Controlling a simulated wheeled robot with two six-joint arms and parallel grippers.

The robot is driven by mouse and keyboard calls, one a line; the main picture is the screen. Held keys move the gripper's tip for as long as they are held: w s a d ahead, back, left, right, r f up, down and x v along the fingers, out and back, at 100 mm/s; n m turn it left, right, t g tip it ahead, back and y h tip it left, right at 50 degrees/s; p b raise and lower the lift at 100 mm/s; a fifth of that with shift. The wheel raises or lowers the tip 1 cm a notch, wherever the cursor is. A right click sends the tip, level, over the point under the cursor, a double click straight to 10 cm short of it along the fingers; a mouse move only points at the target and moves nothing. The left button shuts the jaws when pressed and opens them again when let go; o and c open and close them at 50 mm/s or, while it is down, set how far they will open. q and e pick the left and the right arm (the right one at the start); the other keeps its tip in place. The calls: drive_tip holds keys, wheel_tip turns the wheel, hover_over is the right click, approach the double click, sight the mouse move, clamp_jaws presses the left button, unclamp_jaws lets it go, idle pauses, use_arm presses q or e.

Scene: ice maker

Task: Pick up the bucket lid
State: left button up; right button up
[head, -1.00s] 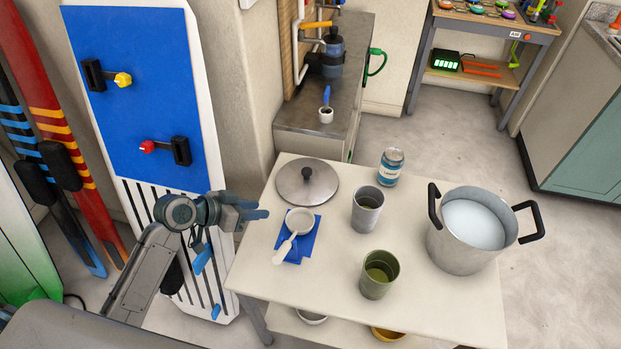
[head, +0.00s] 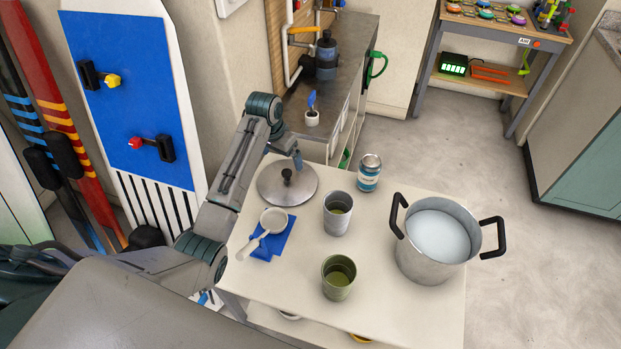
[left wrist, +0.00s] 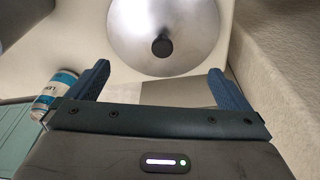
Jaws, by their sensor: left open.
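The bucket lid, a round grey metal lid (head: 270,188) with a dark knob (head: 287,174), lies flat at the far left corner of the cream table (head: 400,320). In the left wrist view the lid (left wrist: 190,25) and its knob (left wrist: 162,45) show ahead of the fingers. My left gripper (head: 297,160) is at the lid's far edge, fingers pointing down. In the wrist view the left gripper (left wrist: 160,82) is open and empty, with the knob between the finger lines but beyond the tips. The metal pot (head: 425,265) with two black handles stands uncovered at the right, holding something pale.
A metal cup (head: 337,222), a green cup (head: 338,287) and a labelled can (head: 369,178) stand near the lid. A white ladle-like scoop (head: 272,221) lies on a blue cloth (head: 283,240). A metal-topped counter (head: 350,70) is behind.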

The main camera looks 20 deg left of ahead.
use_arm(q)
hover_over(287, 172)
drive_tip(key=shift+g, duration=0.3)
drive_tip(key=f, duration=0.2)
drive_tip(key=s+f, duration=0.1)
drive_tip(key=f, duration=0.1)
drive_tip(key=shift+a+p, duration=0.1)
drive_tip(key=shift+p, duration=0.3)
drive_tip(key=shift+w+f, duration=0.1)
drive_tip(key=shift+f, duration=0.25)
drive_tip(key=shift+w+f+p, duration=0.1)
drive_tip(key=shift+f+p, duration=0.25)
drive_tip(key=shift+f, duration=0.2)
drive_tip(key=f, duration=0.1)
drive_tip(key=f+p, duration=0.1)
drive_tip(key=f, duration=0.1)
drive_tip(key=shift+w+f, duration=0.2)
drive_tip(key=shift+f, duration=0.5)
use_arm(e)
drive_tip(key=shift+s+a+r, duration=0.1)
drive_tip(key=shift+a+r, duration=0.2)
drive_tip(key=shift+r, duration=0.35)
drive_tip(key=shift+s+a+r, duration=0.1)
drive_tip(key=shift+a+r, duration=0.2)
drive_tip(key=shift+r, duration=0.3)
